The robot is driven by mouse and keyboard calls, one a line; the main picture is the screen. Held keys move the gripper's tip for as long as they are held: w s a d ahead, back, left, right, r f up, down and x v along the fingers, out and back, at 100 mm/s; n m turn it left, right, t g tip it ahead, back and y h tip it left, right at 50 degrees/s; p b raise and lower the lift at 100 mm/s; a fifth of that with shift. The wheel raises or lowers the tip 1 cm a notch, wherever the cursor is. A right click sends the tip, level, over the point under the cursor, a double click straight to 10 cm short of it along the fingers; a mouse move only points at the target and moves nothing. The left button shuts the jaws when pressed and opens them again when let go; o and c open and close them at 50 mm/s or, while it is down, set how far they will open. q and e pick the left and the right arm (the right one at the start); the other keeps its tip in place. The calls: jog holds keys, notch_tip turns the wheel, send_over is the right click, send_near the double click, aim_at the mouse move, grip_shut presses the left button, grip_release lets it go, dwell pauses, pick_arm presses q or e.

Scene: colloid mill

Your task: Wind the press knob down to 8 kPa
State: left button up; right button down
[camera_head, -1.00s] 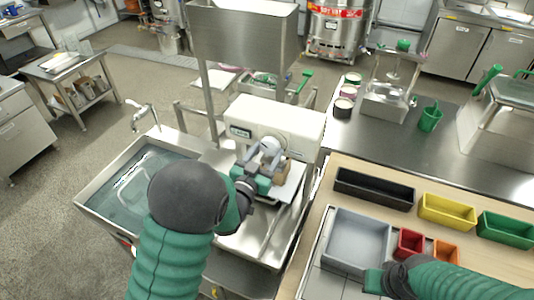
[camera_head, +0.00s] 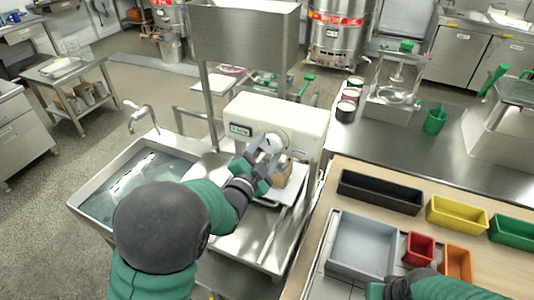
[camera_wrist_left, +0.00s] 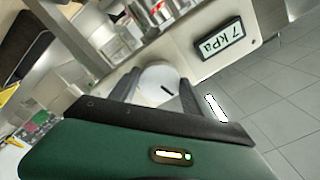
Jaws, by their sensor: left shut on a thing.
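The press is a white box-shaped machine (camera_head: 300,118) with a small display (camera_head: 240,130) on its front. In the left wrist view the display (camera_wrist_left: 219,47) reads 7 kPa. The press knob (camera_head: 278,141) is round and white, with a dark mark on its face in the left wrist view (camera_wrist_left: 158,82). My left gripper (camera_head: 268,151) is shut on the knob, one finger on each side of it, and its fingers hide part of the rim. My right gripper (camera_head: 378,290) is at the bottom edge, away from the press, and its jaws are not clear.
A brown item (camera_head: 283,173) sits below the knob, partly behind my left gripper. A water-filled sink (camera_head: 130,190) is to the left. Grey (camera_head: 338,270), black (camera_head: 380,206), yellow, red, orange and green bins stand on the right bench.

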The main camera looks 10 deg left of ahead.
pick_arm(q)
jog(key=shift+m, duration=0.5)
jog(key=o, duration=1.4)
